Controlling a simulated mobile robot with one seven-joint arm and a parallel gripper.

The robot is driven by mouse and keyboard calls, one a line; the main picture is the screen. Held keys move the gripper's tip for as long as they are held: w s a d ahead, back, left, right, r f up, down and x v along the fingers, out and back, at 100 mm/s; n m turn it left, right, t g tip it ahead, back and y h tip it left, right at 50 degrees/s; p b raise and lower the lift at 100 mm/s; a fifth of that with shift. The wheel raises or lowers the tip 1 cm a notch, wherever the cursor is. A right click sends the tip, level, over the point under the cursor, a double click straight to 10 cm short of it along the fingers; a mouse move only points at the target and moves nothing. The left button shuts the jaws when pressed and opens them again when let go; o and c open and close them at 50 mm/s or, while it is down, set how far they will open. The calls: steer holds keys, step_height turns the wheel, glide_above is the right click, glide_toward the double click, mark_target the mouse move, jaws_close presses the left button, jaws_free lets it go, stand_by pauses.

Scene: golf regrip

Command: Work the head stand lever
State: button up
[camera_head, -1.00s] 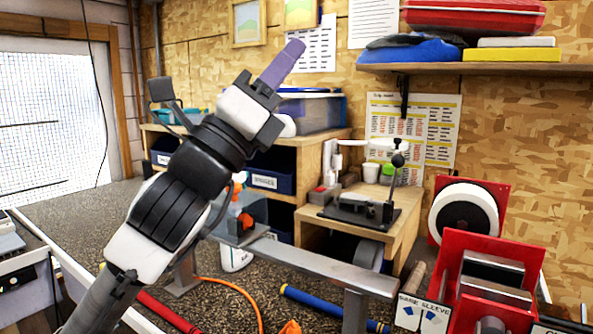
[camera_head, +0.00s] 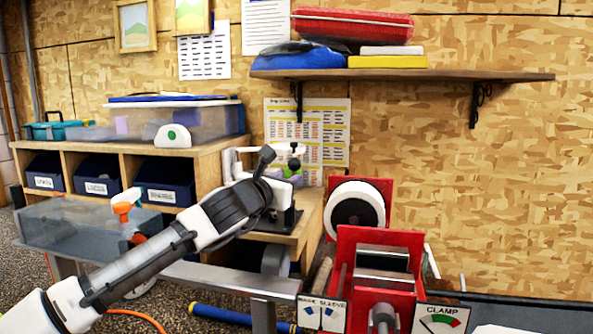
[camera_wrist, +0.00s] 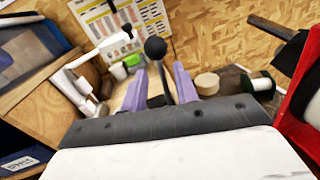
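The head stand lever (camera_wrist: 163,75) is a dark rod with a black ball knob (camera_wrist: 156,48). In the wrist view it stands between the two purple fingers of my gripper (camera_wrist: 159,84), with a gap on each side. My gripper is open. Whether the rod is truly within the fingers' reach or just beyond them I cannot tell. In the head view the knob (camera_head: 294,164) shows just by my gripper (camera_head: 288,178). The stand's dark base (camera_head: 288,220) sits on the wooden shelf unit, largely hidden behind my arm.
A white handle with a black end (camera_wrist: 127,31) reaches in left of the lever. A round tan tin (camera_wrist: 207,84) and a green-and-white spool (camera_wrist: 260,83) lie to the right. A red machine (camera_head: 375,265) and a tape roll (camera_head: 356,213) stand right of the stand.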

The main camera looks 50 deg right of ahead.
steer(key=p+x, duration=0.1)
steer(key=x, duration=0.5)
steer(key=shift+d, duration=0.15)
jaws_close()
